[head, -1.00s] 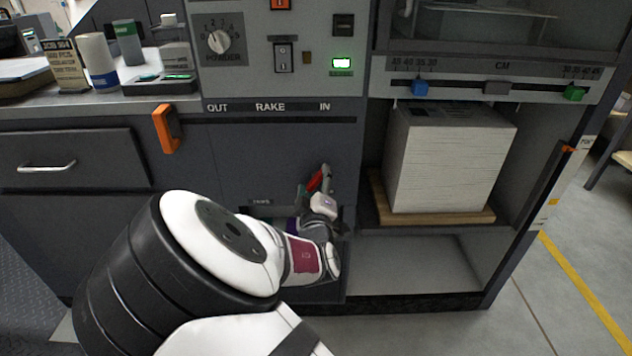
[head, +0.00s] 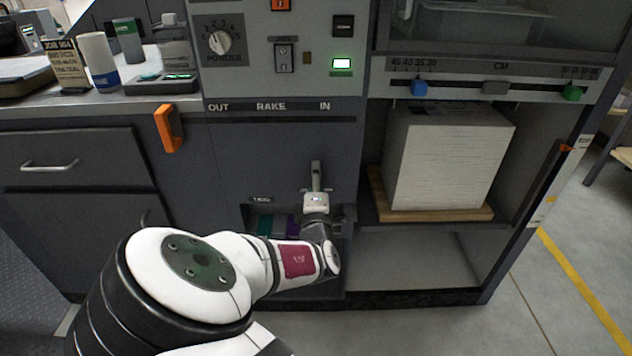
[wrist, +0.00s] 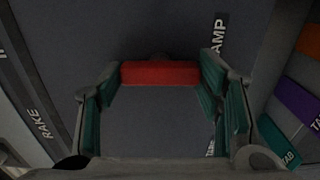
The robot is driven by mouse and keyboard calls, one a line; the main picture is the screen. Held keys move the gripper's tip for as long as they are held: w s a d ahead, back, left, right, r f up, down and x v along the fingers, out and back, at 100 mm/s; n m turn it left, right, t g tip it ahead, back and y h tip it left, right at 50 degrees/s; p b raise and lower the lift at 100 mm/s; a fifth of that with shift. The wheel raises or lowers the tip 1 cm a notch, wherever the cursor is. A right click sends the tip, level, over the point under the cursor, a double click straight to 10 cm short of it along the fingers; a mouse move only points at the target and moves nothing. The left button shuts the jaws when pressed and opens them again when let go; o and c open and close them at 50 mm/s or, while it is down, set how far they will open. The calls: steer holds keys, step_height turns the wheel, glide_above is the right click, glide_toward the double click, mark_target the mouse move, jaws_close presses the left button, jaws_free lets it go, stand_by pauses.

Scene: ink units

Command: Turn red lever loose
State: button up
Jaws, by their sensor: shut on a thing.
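The red lever (wrist: 160,73) shows in the wrist view as a short red bar lying across the gap between my two fingers. My gripper (wrist: 160,80) is shut on it, with a teal-padded finger at each end of the bar. The lever is hidden there behind my gripper and wrist. A label ending in "AMP" (wrist: 218,38) is printed on the panel beside the lever in the wrist view.
Below my gripper is an open recess with teal (head: 264,224) and purple (head: 292,226) tabs. An orange handle (head: 168,129) sticks out at left. A paper stack (head: 445,160) fills the bay at right. The panel left of my gripper is bare.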

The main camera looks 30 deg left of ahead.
stand_by(0.4)
steer(key=o, duration=1.2)
steer(key=shift+c, duration=0.2)
